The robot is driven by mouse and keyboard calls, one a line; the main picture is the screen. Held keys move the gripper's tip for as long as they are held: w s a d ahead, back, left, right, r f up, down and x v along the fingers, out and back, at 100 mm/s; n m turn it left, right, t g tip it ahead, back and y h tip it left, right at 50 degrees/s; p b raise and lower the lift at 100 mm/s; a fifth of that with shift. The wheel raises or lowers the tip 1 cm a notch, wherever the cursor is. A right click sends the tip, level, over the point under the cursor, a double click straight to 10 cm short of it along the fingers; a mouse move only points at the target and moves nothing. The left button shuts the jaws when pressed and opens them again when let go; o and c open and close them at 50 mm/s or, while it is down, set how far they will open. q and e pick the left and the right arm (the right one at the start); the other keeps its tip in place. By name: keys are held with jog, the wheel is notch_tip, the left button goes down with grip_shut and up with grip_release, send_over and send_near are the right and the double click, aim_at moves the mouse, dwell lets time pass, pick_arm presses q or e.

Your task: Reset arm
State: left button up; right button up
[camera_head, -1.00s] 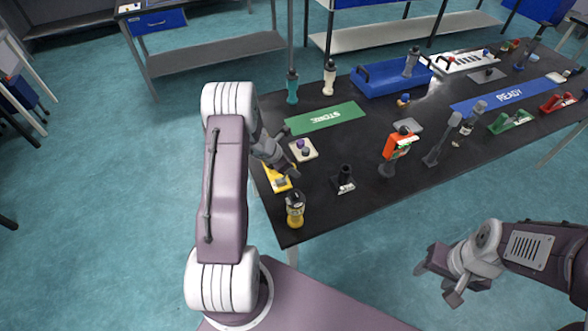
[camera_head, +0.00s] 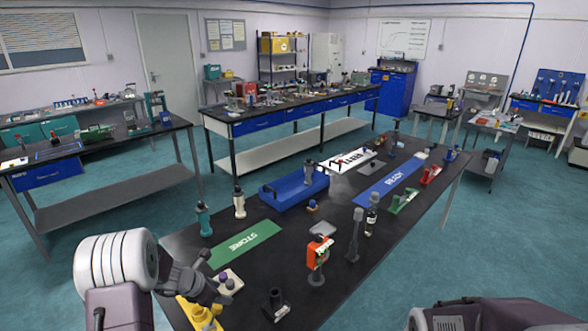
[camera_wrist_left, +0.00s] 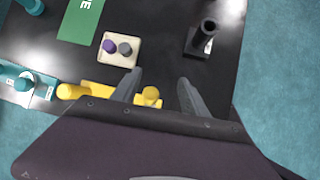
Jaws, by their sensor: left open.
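My left gripper (camera_head: 208,290) is open, with nothing between its fingers, at the near left corner of the black table (camera_head: 290,235). In the left wrist view its two fingers (camera_wrist_left: 160,84) stand apart above the table edge, beside a yellow holder (camera_wrist_left: 75,91) that they partly hide. A cream block (camera_wrist_left: 121,48) with a purple and a grey knob lies just beyond the fingers. My right gripper is out of view; only part of my right arm shows at the lower right of the head view.
A dark stand (camera_head: 275,304), an orange device (camera_head: 319,252) and a green STORE mat (camera_head: 246,244) are on the table near the left gripper. A blue tray (camera_head: 292,190) and blue READY mat (camera_head: 391,182) lie farther back. Teal floor is open left of the table.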

pick_arm(q)
jog(key=s+d+r+m+g, duration=0.1)
jog(key=s+d+r+m, duration=0.25)
jog(key=d, duration=0.25)
jog(key=s+d+r+m, duration=0.3)
jog(key=d+r+m, duration=0.15)
jog(key=d, duration=0.25)
jog(key=s+a+f+m+g+y, duration=0.1)
jog(key=s+m, duration=0.7)
jog(key=m, duration=0.2)
jog(key=s+a+f+m+g+y, duration=0.1)
jog(key=s+a+m+g, duration=0.1)
jog(key=s+m, duration=0.6)
jog(key=shift+f+m+g+y, duration=0.3)
jog(key=shift+m+y, duration=0.1)
jog(key=shift+m, duration=0.5)
